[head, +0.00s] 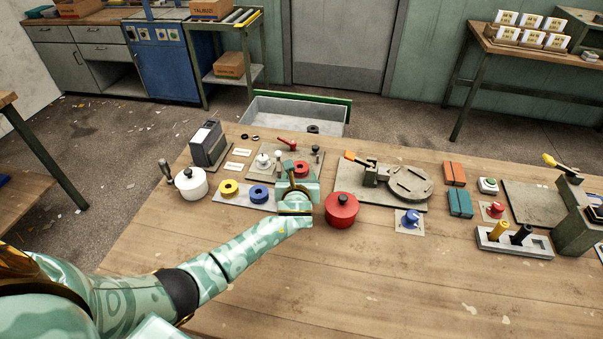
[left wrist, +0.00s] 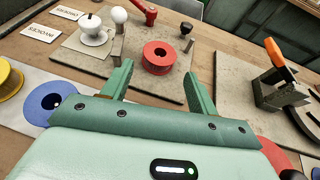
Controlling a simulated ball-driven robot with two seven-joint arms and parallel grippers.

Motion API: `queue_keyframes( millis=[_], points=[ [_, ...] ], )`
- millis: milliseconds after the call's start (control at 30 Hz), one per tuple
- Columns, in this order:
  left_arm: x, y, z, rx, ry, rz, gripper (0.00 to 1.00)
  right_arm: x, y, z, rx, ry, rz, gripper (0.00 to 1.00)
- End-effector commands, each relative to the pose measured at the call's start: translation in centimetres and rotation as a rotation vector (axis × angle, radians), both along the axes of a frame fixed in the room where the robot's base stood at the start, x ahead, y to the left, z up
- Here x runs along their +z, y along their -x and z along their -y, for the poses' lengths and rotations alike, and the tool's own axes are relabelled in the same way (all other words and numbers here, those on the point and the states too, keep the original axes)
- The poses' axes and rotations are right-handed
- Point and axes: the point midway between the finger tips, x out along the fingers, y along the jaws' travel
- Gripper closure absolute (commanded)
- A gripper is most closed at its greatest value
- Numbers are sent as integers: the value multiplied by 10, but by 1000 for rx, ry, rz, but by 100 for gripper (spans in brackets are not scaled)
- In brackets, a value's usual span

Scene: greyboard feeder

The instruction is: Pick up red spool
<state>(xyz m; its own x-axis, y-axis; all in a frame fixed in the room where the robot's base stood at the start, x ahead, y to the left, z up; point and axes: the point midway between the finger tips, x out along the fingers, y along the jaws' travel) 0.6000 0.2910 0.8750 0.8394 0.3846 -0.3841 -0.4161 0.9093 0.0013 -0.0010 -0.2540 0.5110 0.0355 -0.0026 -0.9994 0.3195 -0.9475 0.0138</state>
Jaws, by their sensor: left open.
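The red spool (head: 301,167) is a short ring with a hole in the middle, lying flat on a grey plate (head: 263,174). In the head view my left gripper covers its near part. In the left wrist view the spool (left wrist: 158,54) shows just past the fingertips, roughly centred between them. My left gripper (head: 299,174) is open, and its two fingers also show in the left wrist view (left wrist: 161,72) with nothing clearly held. I cannot tell how high the fingers are over the plate. My right gripper is not in view.
A yellow spool (head: 229,187) and a blue spool (head: 259,194) lie left of the gripper. A red lidded pot (head: 341,209) stands close on its right. A red lever (left wrist: 143,12) and small knobs stand behind the spool. The table's front is clear.

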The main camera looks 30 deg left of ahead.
Motion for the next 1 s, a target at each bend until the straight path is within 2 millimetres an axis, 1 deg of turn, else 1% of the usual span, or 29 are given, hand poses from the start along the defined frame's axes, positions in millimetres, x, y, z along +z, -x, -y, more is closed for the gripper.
queue_keyframes(
  millis=[33,200,400,500,600,767,900,1000],
  points=[
    [-6,-6,-3,0,0,-1,41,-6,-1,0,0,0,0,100],
    [-9,-17,-8,1,0,0,41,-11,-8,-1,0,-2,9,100],
    [-23,-44,-21,1,0,-1,41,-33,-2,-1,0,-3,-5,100],
    [-27,-54,-25,0,1,-2,41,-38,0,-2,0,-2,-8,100],
    [-25,-57,-26,-2,1,-1,41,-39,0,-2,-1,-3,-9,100],
    [-23,-57,-26,-2,1,0,41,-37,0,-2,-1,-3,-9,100],
    [-23,-57,-26,-2,1,0,74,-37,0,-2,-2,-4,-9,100],
    [-23,-57,-26,-2,1,0,74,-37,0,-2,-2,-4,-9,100]
  ],
)
